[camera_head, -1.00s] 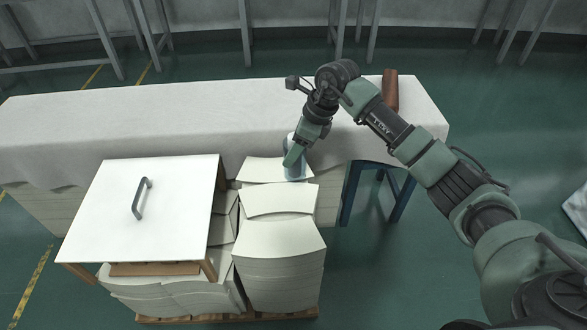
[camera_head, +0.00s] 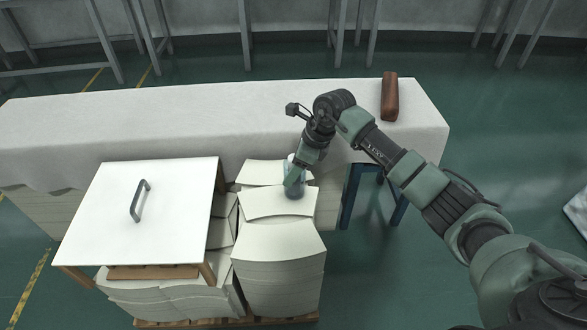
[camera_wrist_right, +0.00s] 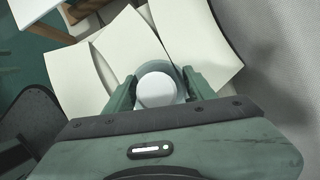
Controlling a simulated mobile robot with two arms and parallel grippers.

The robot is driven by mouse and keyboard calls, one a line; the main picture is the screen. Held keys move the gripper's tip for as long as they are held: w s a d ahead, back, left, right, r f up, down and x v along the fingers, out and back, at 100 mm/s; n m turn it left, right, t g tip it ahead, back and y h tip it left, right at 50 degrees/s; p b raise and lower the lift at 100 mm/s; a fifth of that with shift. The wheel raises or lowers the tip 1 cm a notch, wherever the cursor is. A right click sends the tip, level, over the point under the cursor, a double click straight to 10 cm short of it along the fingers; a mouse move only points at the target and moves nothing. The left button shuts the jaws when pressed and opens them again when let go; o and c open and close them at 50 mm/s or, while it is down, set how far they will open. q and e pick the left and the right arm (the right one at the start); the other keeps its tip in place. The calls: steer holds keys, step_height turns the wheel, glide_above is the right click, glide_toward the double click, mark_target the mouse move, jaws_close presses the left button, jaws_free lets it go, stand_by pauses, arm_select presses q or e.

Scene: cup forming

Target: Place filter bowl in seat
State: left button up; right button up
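The filter bowl appears as a small blue-grey cup with a white round top. It is in my right gripper (camera_head: 292,177), over the stacks of pale sheets, and its lower part (camera_head: 296,190) shows below the fingers. In the right wrist view the white round top (camera_wrist_right: 157,90) sits between the two green fingers of the gripper (camera_wrist_right: 160,88), which flank it closely. Whether the bowl's bottom touches the sheets cannot be told. I cannot make out a seat in either view. My left gripper is not in view.
Stacks of pale sheets (camera_head: 279,270) stand below the gripper. A white board with a grey handle (camera_head: 140,200) lies to their left. A long table with a white cloth (camera_head: 200,117) runs behind, with a brown object (camera_head: 390,98) at its right end.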

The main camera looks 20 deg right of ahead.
steer(key=shift+o, duration=1.4)
steer(key=shift+r, duration=0.1)
